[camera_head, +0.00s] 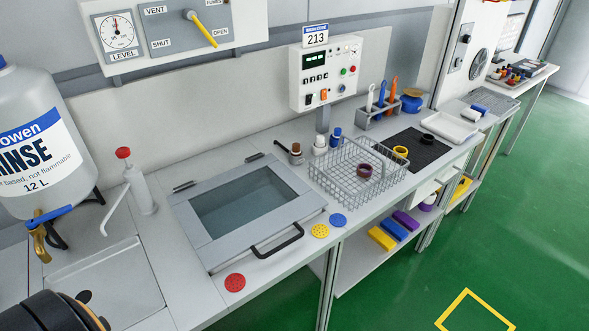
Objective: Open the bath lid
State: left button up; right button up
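The bath lid (190,228) is a grey frame around a dark glass window (245,202), set in the bench near the middle of the view. It lies flat and looks closed. Two dark hinges (185,186) sit along its back edge. A black bar handle (278,242) is on its front edge, and nothing touches it. A black rounded part with an orange band, seemingly of my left arm, shows at the bottom left corner. Neither gripper's fingers show.
A wire basket (384,188) stands right of the lid. Red (235,283), yellow (320,231) and blue (338,220) discs lie along the front edge. A rinse container (40,140), a spout with a red knob (123,153) and a sink (105,285) are at left.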

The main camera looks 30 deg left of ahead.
aim_at(212, 255)
jog(key=u, duration=1.05)
